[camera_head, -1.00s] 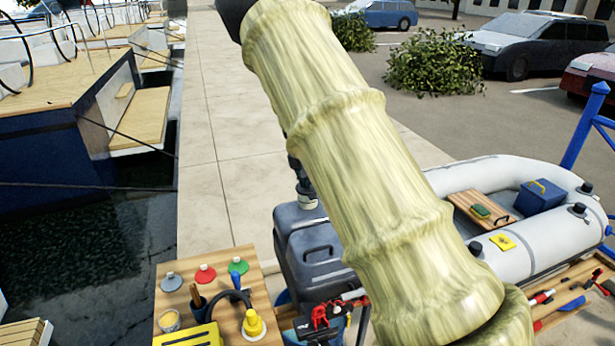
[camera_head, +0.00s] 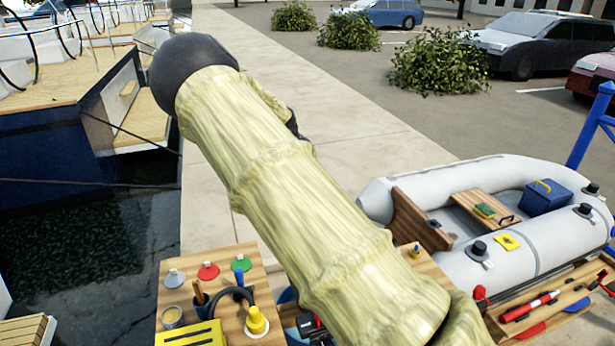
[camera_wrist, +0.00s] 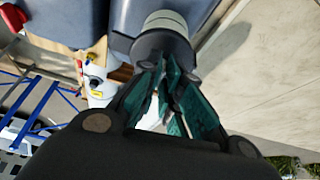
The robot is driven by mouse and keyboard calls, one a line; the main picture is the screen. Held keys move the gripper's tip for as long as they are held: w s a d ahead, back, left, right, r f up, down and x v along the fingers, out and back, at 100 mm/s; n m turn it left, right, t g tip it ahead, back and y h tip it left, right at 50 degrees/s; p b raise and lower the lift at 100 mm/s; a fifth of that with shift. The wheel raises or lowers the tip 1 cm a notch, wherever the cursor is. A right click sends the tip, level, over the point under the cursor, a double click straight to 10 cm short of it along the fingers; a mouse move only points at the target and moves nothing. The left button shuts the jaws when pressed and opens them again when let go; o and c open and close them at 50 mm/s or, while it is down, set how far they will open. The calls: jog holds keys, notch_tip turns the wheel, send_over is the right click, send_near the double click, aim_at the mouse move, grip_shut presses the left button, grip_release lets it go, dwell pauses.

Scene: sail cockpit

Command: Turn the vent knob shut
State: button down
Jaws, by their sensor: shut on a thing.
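In the wrist view, the vent knob (camera_wrist: 162,44) looks like a dark round cap under a pale grey cylindrical neck. It sits against a blue-grey tank (camera_wrist: 110,15). My gripper (camera_wrist: 168,72) has its teal-padded fingertips at the knob's edge and is shut on it; the exact contact is partly hidden by the fingers. In the head view my arm crosses the middle and hides the knob, the tank and my gripper.
A wooden board (camera_head: 232,262) with coloured caps and a yellow box (camera_head: 190,335) stands at lower left. A grey inflatable boat (camera_head: 520,250) lies at right, with a tool tray (camera_head: 560,305) in front. Open pavement (camera_head: 370,140) lies behind; water is at left.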

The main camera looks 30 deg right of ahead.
jog(key=shift+d+f+m+g, duration=0.1)
jog(key=shift+f+m+g, duration=0.15)
jog(key=shift+m, duration=0.35)
jog(key=shift+r, duration=0.1)
jog(key=c, duration=1.8)
grip_release()
jog(key=shift+o, duration=1)
jog(key=shift+d, duration=0.25)
jog(key=shift+w+a+r, duration=0.1)
jog(key=shift+a+r, duration=0.05)
jog(key=shift+a, duration=0.15)
jog(key=v, duration=1.1)
jog(key=shift+r, duration=0.3)
jog(key=shift+w+d, duration=0.15)
